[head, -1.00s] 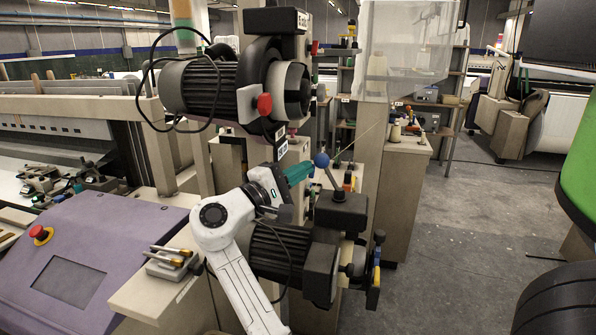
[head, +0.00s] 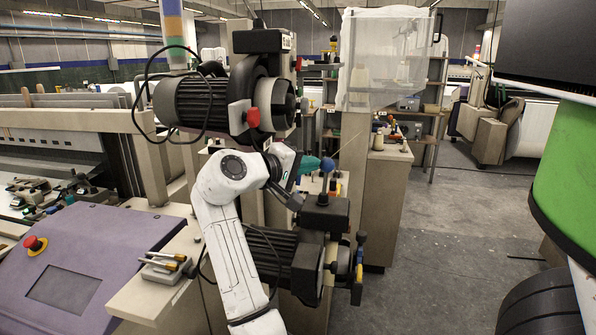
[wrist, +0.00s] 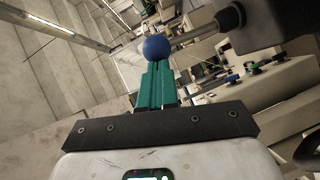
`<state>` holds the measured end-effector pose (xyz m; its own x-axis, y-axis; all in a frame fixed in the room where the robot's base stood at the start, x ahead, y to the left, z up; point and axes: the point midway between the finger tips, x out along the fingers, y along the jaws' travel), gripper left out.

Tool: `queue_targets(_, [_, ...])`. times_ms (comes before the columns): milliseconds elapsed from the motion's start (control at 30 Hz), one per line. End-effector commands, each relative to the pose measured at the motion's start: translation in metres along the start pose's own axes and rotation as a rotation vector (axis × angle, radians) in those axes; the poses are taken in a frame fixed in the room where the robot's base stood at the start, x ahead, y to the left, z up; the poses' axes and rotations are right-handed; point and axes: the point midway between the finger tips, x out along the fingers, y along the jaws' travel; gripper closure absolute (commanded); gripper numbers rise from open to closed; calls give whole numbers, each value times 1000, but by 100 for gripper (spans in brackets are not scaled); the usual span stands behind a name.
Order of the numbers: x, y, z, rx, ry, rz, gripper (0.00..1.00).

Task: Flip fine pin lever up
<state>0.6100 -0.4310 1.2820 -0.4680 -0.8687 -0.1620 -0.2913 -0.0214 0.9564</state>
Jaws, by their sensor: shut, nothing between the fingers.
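The lever is a thin grey rod with a blue ball end (head: 328,164), standing on the dark block (head: 324,214) of the lower motor unit. In the head view the rod is nearly upright, leaning slightly right. I take it to be the fine pin lever; no label is readable. My gripper (head: 316,164) has teal fingers, shut and empty, reaching from the left to the ball. In the wrist view the closed fingertips (wrist: 158,66) lie right at the near side of the blue ball (wrist: 157,47) and appear to touch it. The rod runs right from the ball there.
The upper motor with a red knob (head: 252,117) sits above my wrist. The lower ribbed motor (head: 270,255) lies behind my forearm. A purple panel (head: 85,255) is at left, a clear box (head: 390,60) behind, and a green cylinder (head: 570,165) at right. Open floor lies centre right.

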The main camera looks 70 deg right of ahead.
Motion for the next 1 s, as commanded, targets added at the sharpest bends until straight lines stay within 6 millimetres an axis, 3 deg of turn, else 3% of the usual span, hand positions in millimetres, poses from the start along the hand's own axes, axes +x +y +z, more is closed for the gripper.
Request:
queue_targets(500, [20, 16, 27, 316, 0, -213, 100])
queue_targets(1000, [25, 17, 35, 394, -2, -267, 100])
